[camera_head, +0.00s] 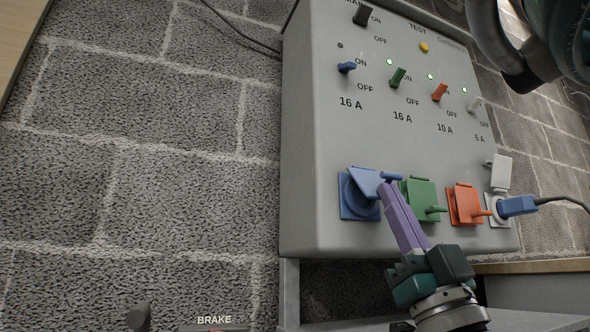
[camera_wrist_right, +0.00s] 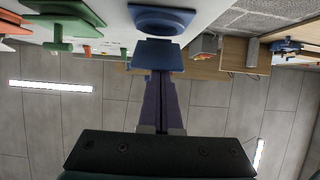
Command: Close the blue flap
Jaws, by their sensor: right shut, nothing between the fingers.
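The blue flap (camera_head: 367,181) stands partly open, tilted outward from the blue socket (camera_head: 352,206) at the lower left of the grey panel. A short blue peg sticks out from it. My right gripper (camera_head: 388,190) has its purple fingers shut together and empty, with the tips at the flap's outer edge. In the right wrist view, the blue flap (camera_wrist_right: 158,54) is just past the tips of my right gripper (camera_wrist_right: 160,78), and the blue socket (camera_wrist_right: 161,19) shows behind it. I cannot tell whether the fingertips touch the flap. My left gripper is not in view.
To the right of the blue socket are a green flap (camera_head: 421,199), an orange flap (camera_head: 465,203) and a white flap (camera_head: 498,172) raised above a blue plug (camera_head: 517,206) with a cable. Coloured switches sit higher on the grey panel (camera_head: 330,130). A brick wall (camera_head: 130,180) lies left.

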